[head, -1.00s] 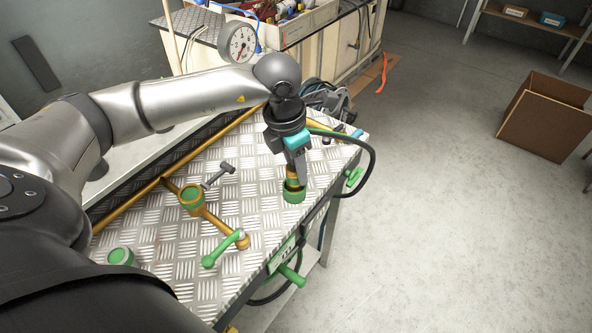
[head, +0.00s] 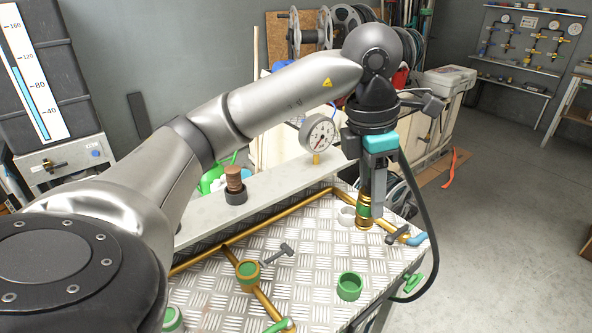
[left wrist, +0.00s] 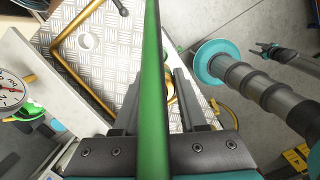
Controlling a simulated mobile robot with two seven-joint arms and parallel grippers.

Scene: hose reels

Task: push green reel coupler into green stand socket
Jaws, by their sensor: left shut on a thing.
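My left gripper (head: 372,205) is shut on a brass coupler (head: 364,220) with a green band and holds it raised above the tread-plate bench, tip down. The green ring socket (head: 349,286) stands upright on the bench, nearer to me and slightly left in the head view, apart from the coupler; its mouth looks empty. In the left wrist view a green hose (left wrist: 151,90) runs down the middle and hides much of the coupler, whose brass edge (left wrist: 171,88) shows between the fingers. A small dark gripper, apparently my right one (left wrist: 268,50), shows at upper right; its opening is unclear.
A brass fitting with a green ring (head: 247,275) and a dark lever (head: 278,254) stand left of the socket, on brass pipes. A pressure gauge (head: 318,134) and a brown stack (head: 234,180) stand behind. A dark hose (head: 425,220) hangs at the right.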

